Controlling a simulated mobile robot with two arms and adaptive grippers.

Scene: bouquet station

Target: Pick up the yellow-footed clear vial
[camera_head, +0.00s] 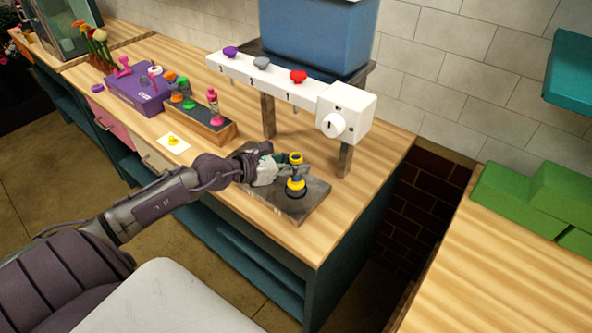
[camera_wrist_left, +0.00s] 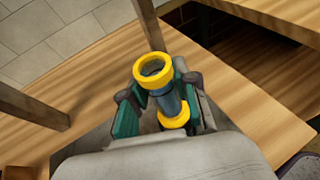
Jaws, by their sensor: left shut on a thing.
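The yellow-footed clear vial (camera_head: 296,176) stands upright on a dark grey slab at the front right of the counter. It has a yellow ring at the top, a bluish clear body and a yellow foot. In the left wrist view the vial (camera_wrist_left: 153,72) sits between the teal fingers. My left gripper (camera_head: 283,171) is shut on its body. Whether the foot touches the slab is hard to tell. My right gripper is not in view.
A wooden block (camera_head: 209,128) with coloured pieces and a purple box (camera_head: 136,88) stand left. Green boxes (camera_head: 532,193) are on the right counter.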

